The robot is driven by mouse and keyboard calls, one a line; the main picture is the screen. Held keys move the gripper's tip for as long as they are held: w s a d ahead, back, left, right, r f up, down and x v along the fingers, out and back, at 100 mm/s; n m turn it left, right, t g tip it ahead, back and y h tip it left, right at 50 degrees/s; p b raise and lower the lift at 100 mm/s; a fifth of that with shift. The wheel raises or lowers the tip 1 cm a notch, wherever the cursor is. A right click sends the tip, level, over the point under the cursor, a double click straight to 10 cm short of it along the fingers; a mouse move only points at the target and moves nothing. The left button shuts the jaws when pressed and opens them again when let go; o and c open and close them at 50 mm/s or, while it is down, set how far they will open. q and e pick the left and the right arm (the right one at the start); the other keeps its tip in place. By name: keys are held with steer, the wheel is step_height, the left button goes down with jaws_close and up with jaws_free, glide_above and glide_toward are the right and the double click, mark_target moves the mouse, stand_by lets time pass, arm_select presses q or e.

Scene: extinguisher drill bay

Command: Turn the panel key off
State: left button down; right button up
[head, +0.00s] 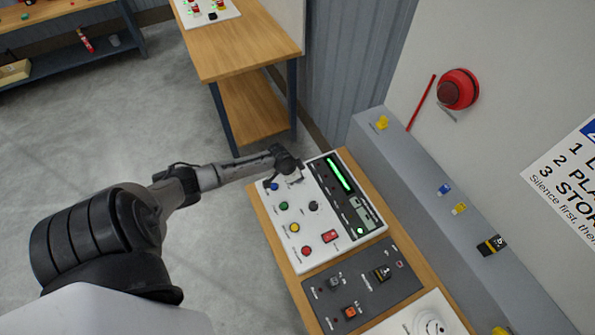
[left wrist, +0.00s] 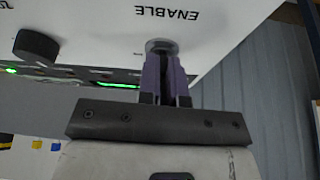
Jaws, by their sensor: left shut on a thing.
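The white control panel (head: 293,214) stands on a wooden bench in the head view, with coloured buttons, a black knob and a lit green display. My left gripper (head: 293,180) is at its far left corner. In the left wrist view, the left gripper (left wrist: 164,68) is shut on the panel key at a round grey lock collar (left wrist: 161,46) beside the word ENABLE. The fingers hide most of the key, so its turn angle cannot be told. My right gripper is in neither view.
A black knob (left wrist: 37,46) is near the key in the left wrist view. A dark grey panel (head: 362,288) with switches adjoins the white one. A grey ledge (head: 408,160) with small coloured items runs along the wall, below a red alarm (head: 458,89).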

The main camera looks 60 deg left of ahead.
arm_select(q)
steer(key=shift+n+p, duration=0.65)
steer(key=shift+n, duration=0.05)
steer(key=c, duration=1.3)
jaws_free()
steer(key=shift+r, duration=0.1)
steer(key=shift+d+p+v, duration=0.15)
steer(key=shift+p+v, duration=0.05)
steer(key=shift+v, duration=3.2)
steer(key=shift+d+p+v, duration=0.15)
steer(key=shift+d+v, duration=0.05)
steer(key=shift+v, duration=3.25)
steer(key=shift+s, duration=0.15)
